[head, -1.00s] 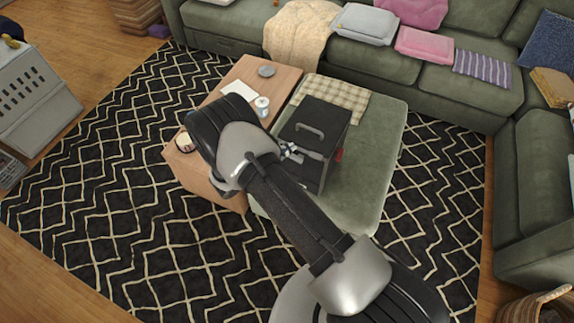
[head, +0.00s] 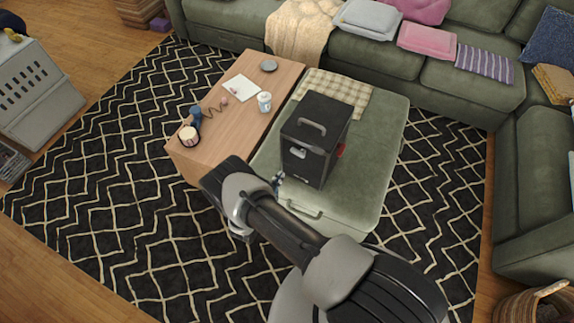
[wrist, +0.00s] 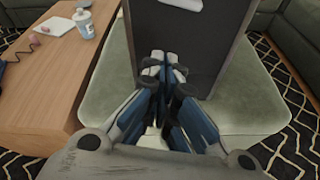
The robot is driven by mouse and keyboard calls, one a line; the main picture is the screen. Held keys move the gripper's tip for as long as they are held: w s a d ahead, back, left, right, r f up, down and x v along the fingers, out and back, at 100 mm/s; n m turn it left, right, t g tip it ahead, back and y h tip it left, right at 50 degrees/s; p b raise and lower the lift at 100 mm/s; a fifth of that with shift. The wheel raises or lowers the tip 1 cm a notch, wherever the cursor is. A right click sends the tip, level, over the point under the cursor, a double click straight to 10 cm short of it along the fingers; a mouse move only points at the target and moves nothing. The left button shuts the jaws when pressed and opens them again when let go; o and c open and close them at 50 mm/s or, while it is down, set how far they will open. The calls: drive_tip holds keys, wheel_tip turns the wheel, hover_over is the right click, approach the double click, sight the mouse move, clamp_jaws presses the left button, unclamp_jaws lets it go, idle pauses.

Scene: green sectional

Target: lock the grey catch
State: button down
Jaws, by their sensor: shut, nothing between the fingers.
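The black box (head: 318,118) stands upright on the green ottoman (head: 375,170), with a handle (head: 311,126) on its lid. A small grey catch (head: 298,153) shows high on its front face. In the wrist view the box's dark front (wrist: 190,40) fills the upper middle, and a pale grey piece (wrist: 181,4), probably the catch, is cut off by the top edge. My gripper (head: 278,181) is in front of the box, below the catch and apart from it. In the wrist view its fingertips (wrist: 163,66) are together and empty. I cannot tell whether the catch is locked.
A wooden coffee table (head: 225,130) is left of the ottoman, with a white jar (head: 264,102), a striped cup (head: 188,136) and a paper (head: 241,87). A red piece (head: 340,150) is on the box's right side. The green sofa (head: 375,52) runs behind.

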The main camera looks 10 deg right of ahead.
sight(298, 152)
drive_tip(key=b+x, duration=0.2)
drive_tip(key=x, duration=0.8)
drive_tip(key=r, duration=0.4)
drive_tip(key=shift+s+d+p, duration=0.25)
drive_tip(key=shift+s+p, duration=0.1)
drive_tip(key=shift+p, duration=0.05)
drive_tip(key=shift+a, duration=0.15)
